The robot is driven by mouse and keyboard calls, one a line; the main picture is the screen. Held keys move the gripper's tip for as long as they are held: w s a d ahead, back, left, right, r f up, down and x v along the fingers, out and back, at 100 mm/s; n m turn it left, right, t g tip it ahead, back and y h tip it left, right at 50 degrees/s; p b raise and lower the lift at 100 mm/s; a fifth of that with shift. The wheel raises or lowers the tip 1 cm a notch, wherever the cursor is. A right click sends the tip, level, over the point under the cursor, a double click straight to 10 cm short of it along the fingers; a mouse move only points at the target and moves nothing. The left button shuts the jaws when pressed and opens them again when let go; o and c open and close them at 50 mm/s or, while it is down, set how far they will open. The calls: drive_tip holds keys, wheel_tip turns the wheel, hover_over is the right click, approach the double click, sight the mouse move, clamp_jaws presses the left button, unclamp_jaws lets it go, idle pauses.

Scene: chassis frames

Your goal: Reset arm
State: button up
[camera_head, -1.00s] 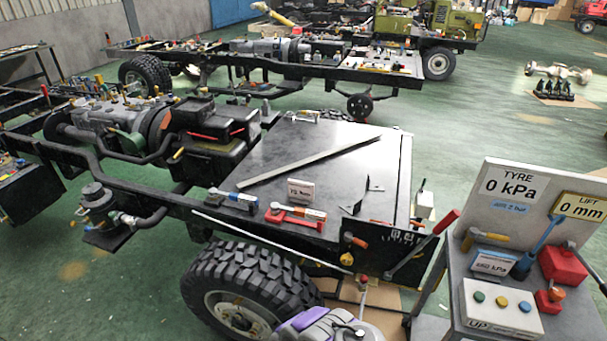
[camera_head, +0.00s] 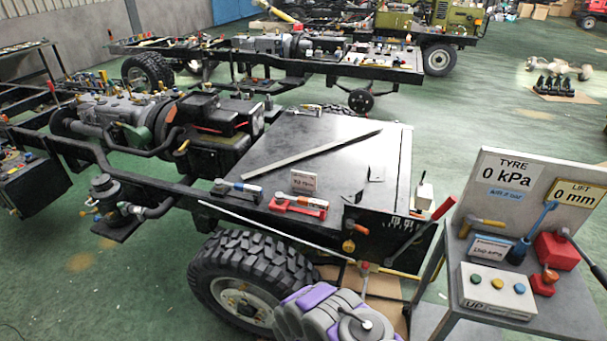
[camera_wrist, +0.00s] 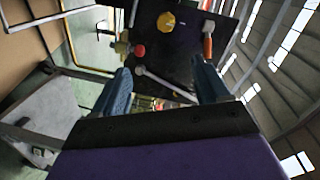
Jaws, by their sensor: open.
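My gripper (camera_wrist: 161,84) shows in the wrist view as two blue fingers spread wide apart, with nothing held between them. Beyond the fingers is a dark panel (camera_wrist: 180,62) with a yellow knob (camera_wrist: 168,22), an orange handle (camera_wrist: 208,46) and a red knob (camera_wrist: 138,52). The fingers appear apart from the panel. In the head view, a grey and purple part of my arm (camera_head: 325,312) is low at the bottom centre, in front of the tyre. The gripper's fingers cannot be made out there.
A chassis tyre (camera_head: 250,283) stands just left of my arm. A black chassis deck (camera_head: 300,150) carries tools and a long bar. A grey cart (camera_head: 560,315) with signs and buttons stands at right. Green floor (camera_head: 460,120) is open behind.

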drive_tip(key=w+d+r+n+g+y, duration=0.1)
drive_tip(key=w+d+r+n+g, duration=0.1)
drive_tip(key=w+r, duration=0.3)
drive_tip(key=w+d+r+n+g, duration=0.1)
drive_tip(key=w+d+r+g, duration=0.15)
drive_tip(key=r, duration=0.55)
drive_tip(key=s+r+n+g+y, duration=0.2)
drive_tip(key=s+r+n+g, duration=0.35)
drive_tip(key=r, duration=0.75)
drive_tip(key=s+r+n+g, duration=0.2)
drive_tip(key=s+r, duration=0.4)
drive_tip(key=s, duration=0.8)
drive_tip(key=s+r+n+g+y, duration=0.1)
drive_tip(key=s+r+n+g, duration=0.2)
drive_tip(key=s, duration=1.2)
drive_tip(key=s+r+n+g+y, duration=0.1)
drive_tip(key=s+r+n, duration=0.3)
drive_tip(key=s+r, duration=0.5)
drive_tip(key=s+g, duration=0.1)
drive_tip(key=s, duration=0.5)
drive_tip(key=shift+a+r, duration=0.35)
drive_tip(key=shift+w, duration=0.1)
drive_tip(key=shift+c, duration=0.3)
